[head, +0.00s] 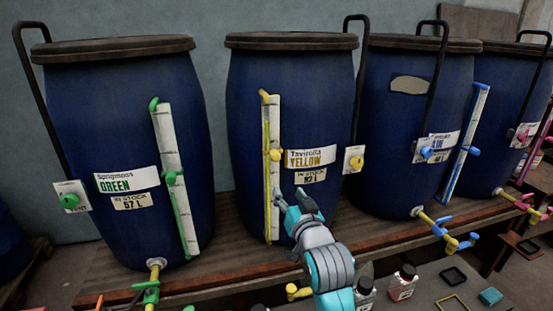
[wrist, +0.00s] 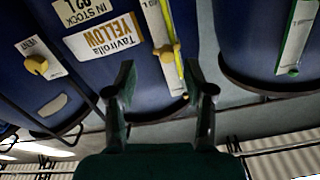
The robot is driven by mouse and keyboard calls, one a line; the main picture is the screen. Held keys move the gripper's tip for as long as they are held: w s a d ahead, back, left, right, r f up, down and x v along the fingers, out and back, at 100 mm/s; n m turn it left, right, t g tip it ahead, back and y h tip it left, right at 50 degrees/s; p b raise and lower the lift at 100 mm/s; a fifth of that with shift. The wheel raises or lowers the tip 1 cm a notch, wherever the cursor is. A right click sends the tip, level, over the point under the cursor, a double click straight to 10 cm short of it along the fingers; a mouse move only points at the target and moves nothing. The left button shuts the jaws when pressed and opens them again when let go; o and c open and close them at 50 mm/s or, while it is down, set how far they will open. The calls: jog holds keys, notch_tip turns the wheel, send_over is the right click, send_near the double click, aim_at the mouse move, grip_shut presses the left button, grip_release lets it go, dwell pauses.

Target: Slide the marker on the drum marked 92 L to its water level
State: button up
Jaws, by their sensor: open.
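The drum marked 92 L (head: 295,100) is blue, with a YELLOW label, second from the left. Its white scale strip with a yellow tube (head: 269,205) runs down its front left. The yellow marker (head: 275,155) sits about midway up this strip; it also shows in the upside-down wrist view (wrist: 169,52). My gripper (head: 291,200) is open in front of the drum, below and slightly right of the marker. In the wrist view my gripper (wrist: 160,72) has its fingers spread, nothing between them, with the marker beyond the tips. I cannot make out the water level in the tube.
The GREEN drum (head: 130,115) stands left, the BLUE drum (head: 405,120) right, on a wooden bench (head: 225,235). A yellow vent knob (head: 356,163) is right of the label. Small bottles (head: 403,283) stand low at front right. Dark handles rise beside the drums.

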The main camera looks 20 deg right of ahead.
send_near(277, 157)
jog(key=w, duration=1)
jog(key=shift+w+f, duration=0.15)
jog(key=shift+w, duration=0.2)
grip_shut()
